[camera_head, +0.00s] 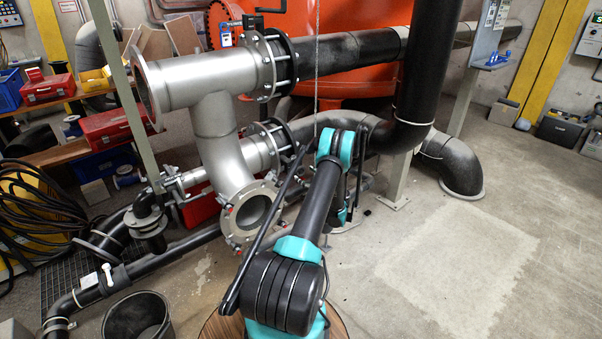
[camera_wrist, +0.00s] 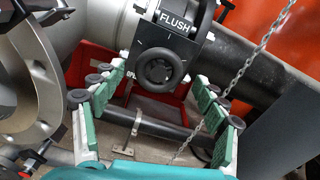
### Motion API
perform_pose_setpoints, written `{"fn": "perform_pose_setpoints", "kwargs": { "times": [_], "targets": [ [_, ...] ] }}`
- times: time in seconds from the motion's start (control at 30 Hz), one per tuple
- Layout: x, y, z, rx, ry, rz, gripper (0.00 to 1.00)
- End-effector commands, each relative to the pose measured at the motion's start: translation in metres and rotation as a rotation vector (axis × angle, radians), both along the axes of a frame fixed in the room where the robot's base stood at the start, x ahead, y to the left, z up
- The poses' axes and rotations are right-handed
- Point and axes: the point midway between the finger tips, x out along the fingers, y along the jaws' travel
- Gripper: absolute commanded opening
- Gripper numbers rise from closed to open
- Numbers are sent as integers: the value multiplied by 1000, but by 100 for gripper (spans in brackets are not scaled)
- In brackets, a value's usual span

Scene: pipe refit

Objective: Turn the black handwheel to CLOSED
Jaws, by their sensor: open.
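The black handwheel (camera_wrist: 160,67) shows in the wrist view, a round knob on a dark body just below a "FLUSH" label (camera_wrist: 174,21). My gripper (camera_wrist: 158,93) is open, with green-padded fingers left and right of the handwheel in the picture. Nothing is between the pads, and a gap shows on both sides of the wheel. I cannot tell how far the fingertips are from it in depth. In the head view I cannot make out the handwheel, and my arm hides the gripper.
A hanging chain (camera_wrist: 242,79) runs close to the right finger in the wrist view. A large grey flange (camera_wrist: 32,85) is at the left. In the head view, silver pipework (camera_head: 214,115) stands left of my arm. The concrete floor (camera_head: 455,260) at right is clear.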

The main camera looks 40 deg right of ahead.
Motion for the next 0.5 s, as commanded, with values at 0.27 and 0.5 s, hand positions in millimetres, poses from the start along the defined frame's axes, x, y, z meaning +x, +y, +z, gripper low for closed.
{"fn": "perform_pose_setpoints", "kwargs": {
  "times": [0.27, 0.5],
  "targets": [
    [-28, -2, 0, 0, 0, 1, 73],
    [-29, -2, 0, 0, 0, 1, 73]
  ]
}}
